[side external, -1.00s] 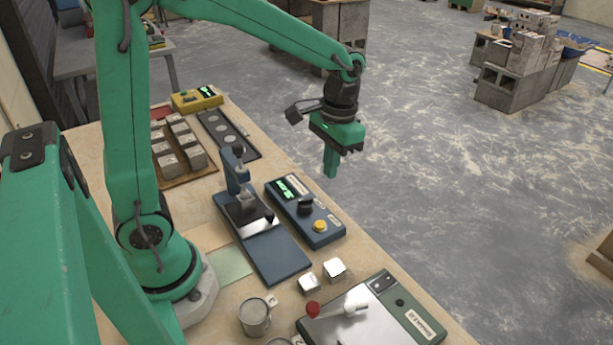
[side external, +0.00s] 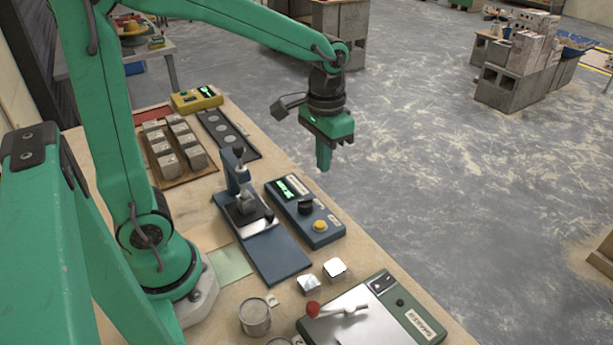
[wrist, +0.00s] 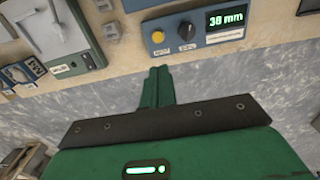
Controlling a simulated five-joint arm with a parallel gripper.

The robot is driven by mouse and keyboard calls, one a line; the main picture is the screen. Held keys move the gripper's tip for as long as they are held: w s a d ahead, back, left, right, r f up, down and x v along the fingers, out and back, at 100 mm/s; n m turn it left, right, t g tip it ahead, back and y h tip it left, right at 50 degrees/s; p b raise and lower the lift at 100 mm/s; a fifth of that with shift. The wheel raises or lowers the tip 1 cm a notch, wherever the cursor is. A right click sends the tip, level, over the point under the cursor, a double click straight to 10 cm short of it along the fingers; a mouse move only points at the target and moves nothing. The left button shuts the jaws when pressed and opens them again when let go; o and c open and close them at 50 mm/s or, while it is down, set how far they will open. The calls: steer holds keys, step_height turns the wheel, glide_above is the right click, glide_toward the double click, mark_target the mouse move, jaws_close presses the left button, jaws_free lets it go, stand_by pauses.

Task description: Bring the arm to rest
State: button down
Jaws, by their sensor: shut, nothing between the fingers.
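My gripper (side external: 324,160) is green and hangs pointing down, high and just past the bench's right edge in the side external view. Its fingers are shut together with nothing between them. In the wrist view my gripper (wrist: 158,72) shows its closed fingers over the grey floor, in front of the bench edge. It touches nothing that I can see.
The bench (side external: 350,258) holds a blue control box (side external: 305,212), a blue press (side external: 262,235), a green-grey machine (side external: 375,318), a metal cup (side external: 255,317) and a tray of grey cubes (side external: 200,178). Concrete blocks (side external: 512,88) stand far off.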

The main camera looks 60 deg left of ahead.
steer(key=s+a+r+t, duration=0.2)
steer(key=s+r+t, duration=0.3)
steer(key=s, duration=0.6)
steer(key=shift+s+r+t, duration=0.15)
steer(key=shift+r+t, duration=0.15)
steer(key=shift+r, duration=0.1)
